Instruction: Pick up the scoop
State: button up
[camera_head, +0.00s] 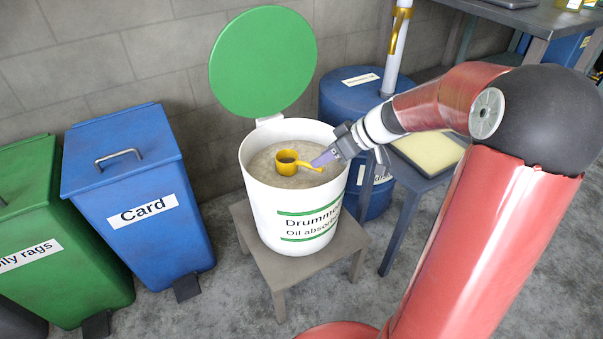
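The yellow scoop (287,163) rests on the grey granular oil absorbent inside the white drum (262,205). Its cup faces up and its handle points right. My gripper (322,161) reaches into the drum's mouth from the right, with its fingertips at the handle's end. From this view I cannot tell whether the fingers are open or closed around the handle. The drum's green lid (263,62) stands open behind it.
The drum stands on a small grey stool (242,222). A blue Card bin (140,205) and a green rags bin (62,240) stand to the left. A blue barrel (345,100) and a small table with a pale tray (428,152) stand to the right.

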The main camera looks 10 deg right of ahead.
aim_at(307, 165)
jog(key=shift+w+d+f, duration=0.1)
jog(key=shift+d+f, duration=0.05)
jog(key=shift+d, duration=0.15)
jog(key=shift+w+a+f, duration=0.1)
jog(key=shift+a+f, duration=0.05)
jog(key=shift+f, duration=0.05)
jog(key=x, duration=0.7)
jog(key=shift+w+r+p, duration=0.1)
jog(key=shift+w+p, duration=0.3)
jog(key=shift+c, duration=0.4)
grip_shut()
